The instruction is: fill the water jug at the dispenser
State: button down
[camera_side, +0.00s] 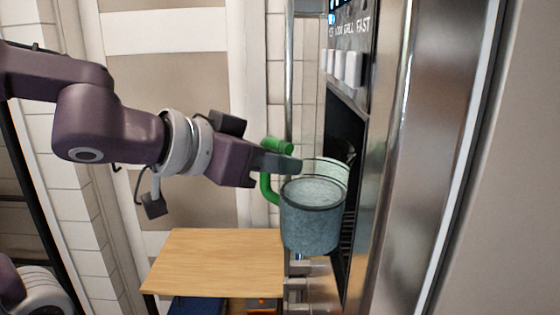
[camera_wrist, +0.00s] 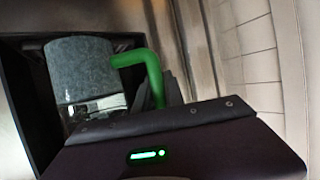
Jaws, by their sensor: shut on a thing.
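The water jug (camera_side: 312,225) is a blue-grey, translucent cup shape with a green handle (camera_side: 268,185). It is upright at the mouth of the dispenser's dark recess (camera_side: 345,130), with its rim facing up. My gripper (camera_side: 282,162) is shut on the green handle, on the jug's left side. In the wrist view the jug (camera_wrist: 82,70) sits within the dark recess, and its green handle (camera_wrist: 148,72) is beside my fingers. A pale surface shows inside the jug; I cannot tell if it is water. The jug's underside and the water outlet are hidden.
The dispenser panel has several white buttons (camera_side: 345,68) above the recess. A tall metal handle bar (camera_side: 400,150) stands to the right. A wooden tabletop (camera_side: 215,260) lies below left. A clear curved shape (camera_side: 335,165) shows behind the jug. White tiled wall is behind.

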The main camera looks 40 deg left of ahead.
jog(key=s+a, duration=0.7)
dwell(0.6)
dwell(0.4)
